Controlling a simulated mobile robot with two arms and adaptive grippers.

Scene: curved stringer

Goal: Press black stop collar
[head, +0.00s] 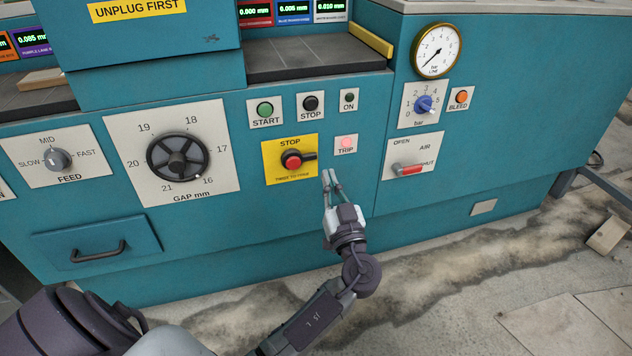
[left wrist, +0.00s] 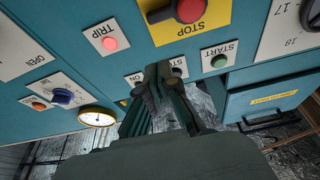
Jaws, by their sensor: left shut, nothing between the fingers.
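A small white plate lettered STOP carries a black round button (head: 310,103) in the upper middle of the teal panel in the head view. Below it, a yellow STOP plate (head: 275,175) carries a red mushroom button (head: 291,160) with a black part around it. My left gripper (head: 330,175) is shut and empty, in front of the panel below the TRIP lamp and right of the yellow plate. In the left wrist view, which is upside down, its fingertips (left wrist: 161,72) hide part of the small STOP plate (left wrist: 179,66). I cannot tell their gap to the panel.
Close by are the green START button (head: 265,109), the ON button (head: 349,98) and the lit pink TRIP lamp (head: 346,143). A black gap handwheel (head: 178,159) is left, and an air lever with a red grip (head: 408,170) is right. The floor is in front.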

